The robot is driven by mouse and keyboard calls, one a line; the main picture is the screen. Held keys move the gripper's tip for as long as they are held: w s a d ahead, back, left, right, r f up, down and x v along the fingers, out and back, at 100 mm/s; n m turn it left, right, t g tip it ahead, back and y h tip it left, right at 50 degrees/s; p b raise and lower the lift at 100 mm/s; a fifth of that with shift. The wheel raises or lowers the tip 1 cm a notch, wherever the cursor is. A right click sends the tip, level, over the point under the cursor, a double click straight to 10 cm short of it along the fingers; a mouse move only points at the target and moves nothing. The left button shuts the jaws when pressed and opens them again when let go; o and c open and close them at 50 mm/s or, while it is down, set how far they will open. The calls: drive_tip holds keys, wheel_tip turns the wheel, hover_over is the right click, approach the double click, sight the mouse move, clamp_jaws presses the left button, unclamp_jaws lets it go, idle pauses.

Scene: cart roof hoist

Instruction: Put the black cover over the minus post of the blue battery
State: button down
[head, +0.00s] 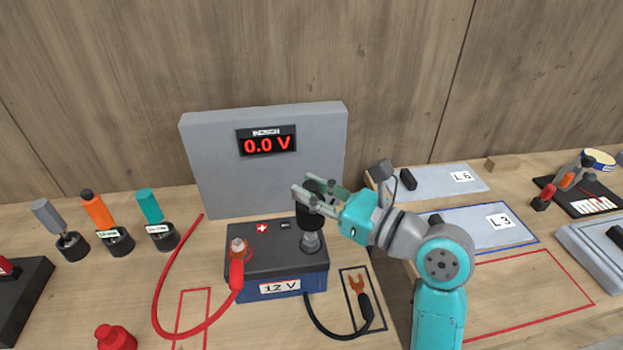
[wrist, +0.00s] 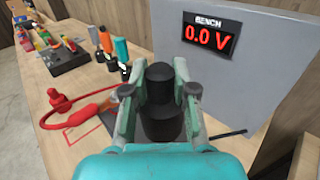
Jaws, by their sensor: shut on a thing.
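The blue battery (head: 262,292) has a black top and a "12 V" label. The grey minus post (head: 312,243) stands at the right of its top. My gripper (head: 313,197) is shut on the black cover (head: 308,217) and holds it upright, just above the minus post. Whether the cover's lower rim touches the post I cannot tell. In the wrist view the black cover (wrist: 160,110) sits between the fingers of my gripper (wrist: 159,91) and hides the post. The plus post at the left carries the lug of the red lead (head: 237,275).
The black lead (head: 367,308) lies right of the battery in a black outline, its copper fork free. A red cover (head: 116,338) stands front left. The grey display panel (head: 205,150) reading 0.0 V stands close behind. Several colored-handled tools (head: 98,212) stand left.

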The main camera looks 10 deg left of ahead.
sight(323, 225)
drive_tip(key=shift+f, duration=0.6)
drive_tip(key=shift+f, duration=2.85)
idle(1.1)
drive_tip(key=c, duration=0.8)
unclamp_jaws()
drive_tip(key=shift+c, duration=0.2)
drive_tip(key=v, duration=1.2)
